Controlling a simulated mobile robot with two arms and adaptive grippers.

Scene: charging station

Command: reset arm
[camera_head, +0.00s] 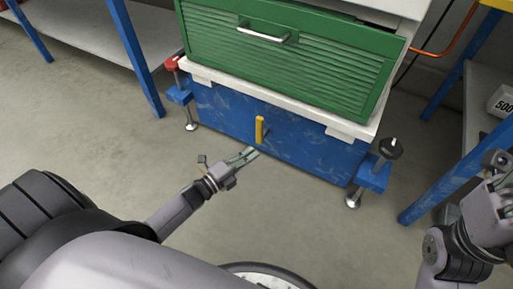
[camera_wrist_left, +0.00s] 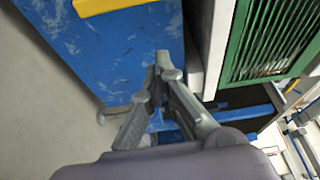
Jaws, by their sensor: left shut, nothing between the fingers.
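My left gripper (camera_head: 248,155) is shut and empty in the head view. It hangs in front of the blue base of the charging station (camera_head: 225,110), just below the yellow handle (camera_head: 260,130). In the left wrist view its fingers (camera_wrist_left: 160,60) meet at the tips in front of the blue panel (camera_wrist_left: 100,60), and the yellow handle (camera_wrist_left: 100,5) shows at the top edge. I cannot tell whether the fingertips touch the panel.
A green louvred cabinet (camera_head: 340,70) with a metal handle (camera_head: 262,36) sits on the white ledge above the blue base. Clamp feet stand at both sides, one with a red knob (camera_head: 172,63), one black (camera_head: 391,147). Blue-legged shelves flank it. The grey floor (camera_head: 80,130) in front is clear.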

